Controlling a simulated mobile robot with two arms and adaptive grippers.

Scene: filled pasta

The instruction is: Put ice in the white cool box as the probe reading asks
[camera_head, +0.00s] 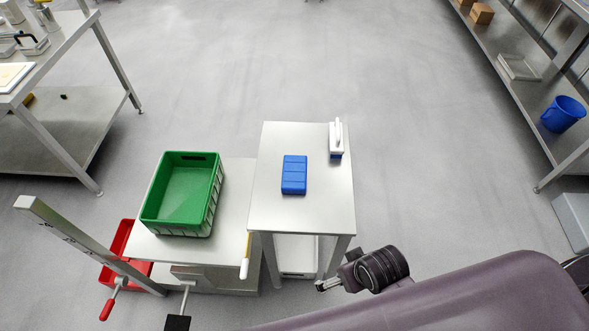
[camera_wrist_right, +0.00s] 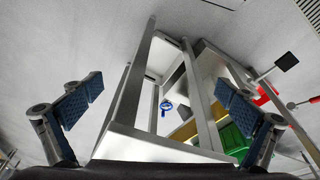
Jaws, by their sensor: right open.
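A blue ribbed block (camera_head: 294,175), which looks like an ice pack, lies on the small steel table (camera_head: 270,215). A white handheld device with a blue base (camera_head: 337,140), perhaps the probe, stands at that table's far right; no reading is legible. A white, box-like thing (camera_head: 297,253) shows partly under the tabletop; I cannot tell if it is the cool box. My right gripper (camera_wrist_right: 160,90) is open and empty in the right wrist view, its blue-padded fingers spread before the table's frame. My left gripper is not in view.
A green crate (camera_head: 180,228) stands on a low steel platform (camera_head: 150,246) left of the small table. A red bin (camera_head: 112,272) sits beside a post at lower left. Benches line both sides; a blue bucket (camera_head: 563,114) is on the right one. The floor beyond is clear.

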